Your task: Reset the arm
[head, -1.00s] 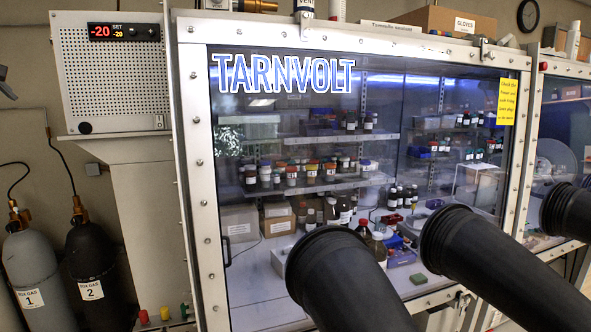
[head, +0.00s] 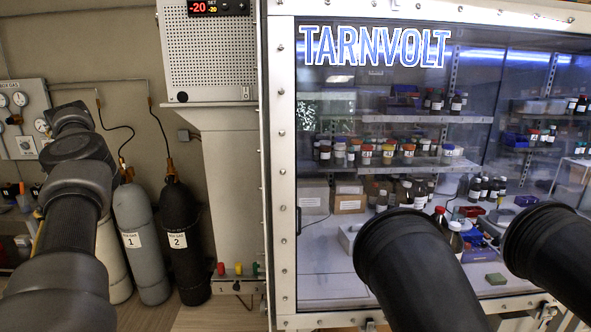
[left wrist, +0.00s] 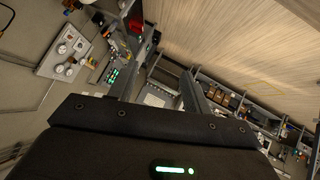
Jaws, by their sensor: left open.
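My left arm (head: 75,200) reaches up along the left side of the head view, in front of the wall and gas cylinders. Its gripper fingers cannot be made out there. In the left wrist view my left gripper (left wrist: 160,78) has its two dark fingers apart with nothing between them. The left wrist view is tilted, with shelving and the wood-look floor beyond the fingers. My right gripper is in neither view.
The glove box frame (head: 281,180) fills the right side, with a black glove sleeve (head: 415,270) and another sleeve (head: 555,250) jutting out. A grey cylinder (head: 140,235) and a black cylinder (head: 178,240) stand left of it. A gauge panel (head: 20,115) hangs behind my left arm.

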